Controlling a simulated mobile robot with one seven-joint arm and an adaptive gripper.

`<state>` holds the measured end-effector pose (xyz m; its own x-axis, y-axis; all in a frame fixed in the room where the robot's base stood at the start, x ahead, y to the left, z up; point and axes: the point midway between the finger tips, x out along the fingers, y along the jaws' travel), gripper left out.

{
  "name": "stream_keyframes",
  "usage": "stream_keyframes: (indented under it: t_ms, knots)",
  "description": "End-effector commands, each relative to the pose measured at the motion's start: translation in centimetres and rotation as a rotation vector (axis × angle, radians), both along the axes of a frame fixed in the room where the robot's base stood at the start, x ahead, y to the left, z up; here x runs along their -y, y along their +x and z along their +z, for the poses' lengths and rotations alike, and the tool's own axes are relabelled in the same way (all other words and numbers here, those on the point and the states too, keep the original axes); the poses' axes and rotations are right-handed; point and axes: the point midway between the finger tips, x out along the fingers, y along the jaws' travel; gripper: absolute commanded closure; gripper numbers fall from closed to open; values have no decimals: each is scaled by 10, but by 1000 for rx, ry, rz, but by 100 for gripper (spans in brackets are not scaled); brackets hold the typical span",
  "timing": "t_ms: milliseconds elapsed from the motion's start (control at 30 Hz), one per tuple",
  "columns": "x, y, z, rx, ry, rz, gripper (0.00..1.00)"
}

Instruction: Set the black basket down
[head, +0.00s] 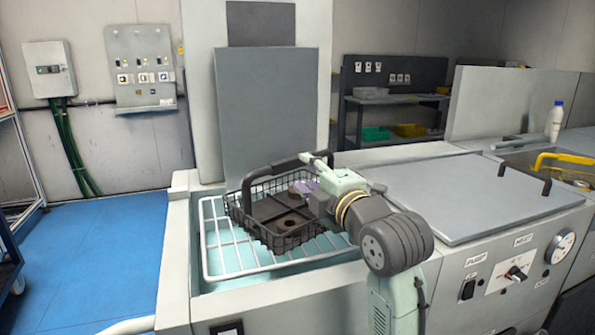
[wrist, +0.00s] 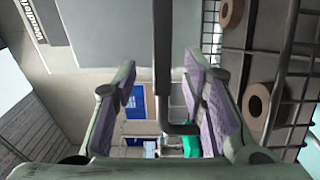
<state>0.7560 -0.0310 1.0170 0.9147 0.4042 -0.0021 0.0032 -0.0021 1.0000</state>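The black wire basket (head: 270,237) sits in the open basin on a white wire rack (head: 213,262); it looks level, and no gap to the rack shows. Round brown rings lie inside the basket. Its arched handle (head: 249,196) stands up. My gripper (head: 306,188) is over the basket's right side, near the handle. In the wrist view, the handle bar (wrist: 162,40) runs between my two purple-padded fingers (wrist: 160,75), with a gap on each side. The gripper is open and does not clasp the handle. The basket's wire side (wrist: 290,80) shows at the right.
An upright grey panel (head: 267,110) stands behind the basin. A white bottle (head: 554,122) is far right. The blue floor (head: 95,255) at left is clear.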

Motion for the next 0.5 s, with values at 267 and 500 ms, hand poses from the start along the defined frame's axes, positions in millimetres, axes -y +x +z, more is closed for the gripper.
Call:
stream_keyframes:
  t_ms: [267, 500]
  knots:
    - [16, -36, 0, 0, -1, 0, 61]
    - [18, -41, 0, 0, 0, 1, 61]
